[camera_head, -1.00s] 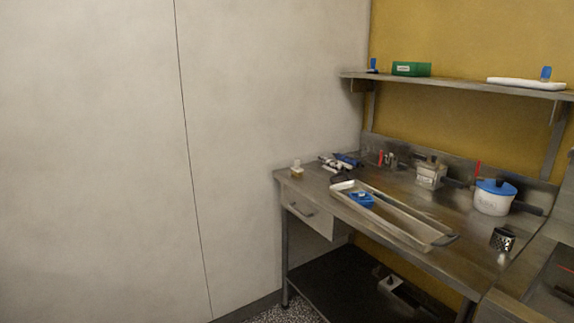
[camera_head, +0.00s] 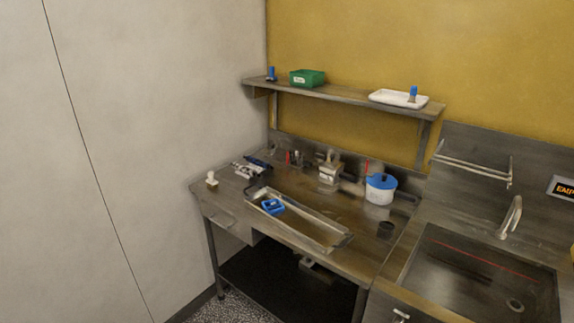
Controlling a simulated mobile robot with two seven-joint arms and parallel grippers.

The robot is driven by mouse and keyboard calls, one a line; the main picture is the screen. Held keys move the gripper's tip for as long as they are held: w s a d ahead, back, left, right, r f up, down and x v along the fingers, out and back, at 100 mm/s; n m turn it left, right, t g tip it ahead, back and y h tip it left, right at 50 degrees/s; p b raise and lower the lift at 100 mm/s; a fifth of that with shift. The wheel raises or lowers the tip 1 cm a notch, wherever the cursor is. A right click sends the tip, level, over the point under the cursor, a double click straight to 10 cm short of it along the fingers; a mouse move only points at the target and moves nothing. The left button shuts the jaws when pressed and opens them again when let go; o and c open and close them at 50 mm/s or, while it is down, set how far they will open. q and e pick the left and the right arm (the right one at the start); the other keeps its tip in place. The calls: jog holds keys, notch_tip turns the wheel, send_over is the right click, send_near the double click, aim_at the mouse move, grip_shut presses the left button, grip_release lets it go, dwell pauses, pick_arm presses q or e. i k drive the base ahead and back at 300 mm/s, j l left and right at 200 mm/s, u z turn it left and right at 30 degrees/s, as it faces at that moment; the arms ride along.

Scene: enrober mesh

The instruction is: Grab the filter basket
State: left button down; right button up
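Neither of my grippers is in view.
A long shallow tray (camera_head: 318,235) with a blue item (camera_head: 272,207) lies along the table front. A steel box (camera_head: 328,173) stands at the back. A sink (camera_head: 480,285) adjoins at right. A wall shelf (camera_head: 345,98) holds a green bin (camera_head: 307,77) and a white tray (camera_head: 398,98).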

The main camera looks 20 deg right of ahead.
aim_at(386, 231)
jog(key=z, duration=1.25)
